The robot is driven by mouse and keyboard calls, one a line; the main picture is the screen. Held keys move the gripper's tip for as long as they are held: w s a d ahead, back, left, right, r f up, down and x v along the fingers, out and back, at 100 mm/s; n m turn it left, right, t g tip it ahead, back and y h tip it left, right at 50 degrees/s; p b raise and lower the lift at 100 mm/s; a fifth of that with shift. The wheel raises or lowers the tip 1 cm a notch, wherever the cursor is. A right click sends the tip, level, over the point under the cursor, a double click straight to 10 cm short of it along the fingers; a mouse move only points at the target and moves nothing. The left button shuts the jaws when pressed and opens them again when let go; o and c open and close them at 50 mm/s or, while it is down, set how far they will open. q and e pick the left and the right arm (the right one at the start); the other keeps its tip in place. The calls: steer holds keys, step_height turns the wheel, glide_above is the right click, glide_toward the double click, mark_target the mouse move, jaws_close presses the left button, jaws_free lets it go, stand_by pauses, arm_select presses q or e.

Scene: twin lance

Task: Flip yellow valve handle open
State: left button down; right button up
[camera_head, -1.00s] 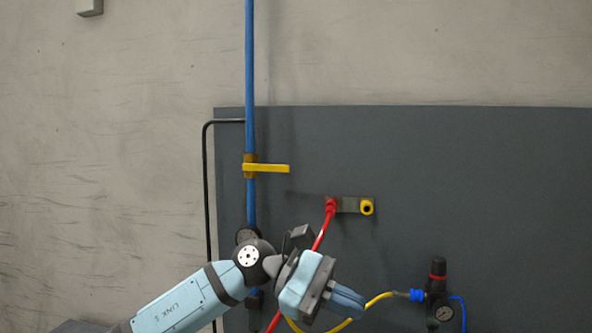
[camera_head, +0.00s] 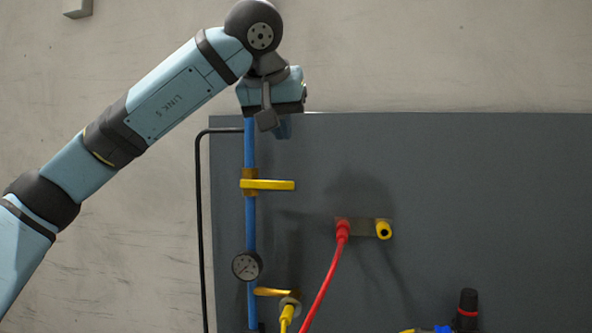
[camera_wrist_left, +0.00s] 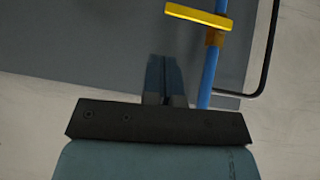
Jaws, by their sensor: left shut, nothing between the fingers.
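A yellow valve handle (camera_head: 270,185) lies horizontal, sticking out to the right from a brass valve body on a vertical blue pipe (camera_head: 250,217). The same handle (camera_wrist_left: 198,16) shows at the top of the left wrist view, crosswise to the pipe (camera_wrist_left: 208,88). My right gripper is not in view.
A round gauge (camera_head: 247,266) is on the pipe. A red hose (camera_head: 325,278) runs from a fitting (camera_head: 362,227) with a yellow socket. A yellow hose end (camera_head: 288,314) is by the lower handle. A black bent tube (camera_head: 201,230) runs left.

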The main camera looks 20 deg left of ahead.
mark_target(267, 184)
arm_select(q)
steer(key=r, duration=0.1)
steer(key=a+r+y, duration=0.1)
steer(key=a+r, duration=0.1)
steer(key=shift+s+r, duration=0.15)
steer(key=shift+s, duration=0.1)
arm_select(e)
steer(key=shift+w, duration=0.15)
